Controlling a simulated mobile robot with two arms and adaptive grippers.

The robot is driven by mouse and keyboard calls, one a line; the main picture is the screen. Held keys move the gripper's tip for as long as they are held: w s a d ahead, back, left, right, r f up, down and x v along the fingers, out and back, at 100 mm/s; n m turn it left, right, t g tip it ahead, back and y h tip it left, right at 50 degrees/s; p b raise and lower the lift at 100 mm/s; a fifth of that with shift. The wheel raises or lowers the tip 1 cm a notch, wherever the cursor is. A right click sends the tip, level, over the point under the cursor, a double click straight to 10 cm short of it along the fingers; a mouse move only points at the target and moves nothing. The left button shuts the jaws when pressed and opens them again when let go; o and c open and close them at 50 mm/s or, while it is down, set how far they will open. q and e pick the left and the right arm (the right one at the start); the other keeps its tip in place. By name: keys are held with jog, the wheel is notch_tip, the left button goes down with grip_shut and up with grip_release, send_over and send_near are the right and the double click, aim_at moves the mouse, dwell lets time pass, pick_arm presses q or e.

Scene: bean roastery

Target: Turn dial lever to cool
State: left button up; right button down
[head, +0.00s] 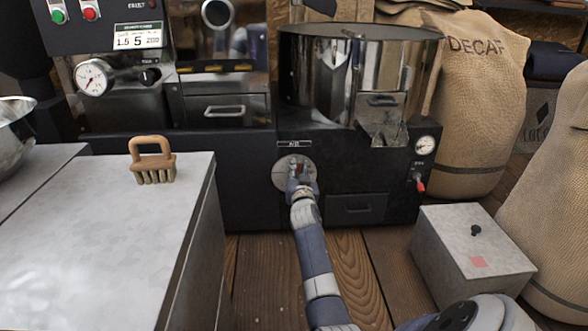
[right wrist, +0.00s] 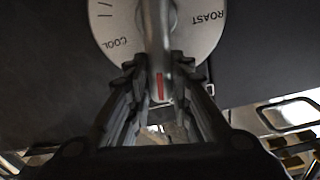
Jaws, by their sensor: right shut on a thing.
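The dial (head: 281,178) is a round pale plate on the black front of the roaster, below a small label. In the right wrist view the dial plate (right wrist: 205,38) shows COOL at left and ROAST at right. The metal dial lever (right wrist: 158,30) runs across the plate, and its red-marked end points toward the bottom of that view, between the two words. My right gripper (head: 298,180) is at the dial, its fingers (right wrist: 160,82) shut on the lever on both sides. The fingers partly hide the lever's end. My left gripper is not in view.
A metal-topped counter (head: 95,230) with a wooden-handled brush (head: 153,160) stands at left. A grey box (head: 470,245) with a black knob is on the floor at right, beside burlap sacks (head: 465,110). A round steel cooling bin (head: 360,75) sits above the dial.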

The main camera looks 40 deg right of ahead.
jog(key=shift+s+d+f+m+p, duration=0.2)
jog(key=shift+s+d+m+p, duration=0.15)
jog(key=shift+m+p, duration=0.45)
jog(key=shift+s+d+f+m+p, duration=0.25)
jog(key=shift+m+p, duration=0.2)
jog(key=shift+m, duration=0.65)
jog(key=c, duration=1.4)
grip_release()
jog(key=shift+c, duration=0.2)
jog(key=shift+d, duration=0.1)
notch_tip(320, 180, up, 10)
jog(key=shift+r, duration=0.1)
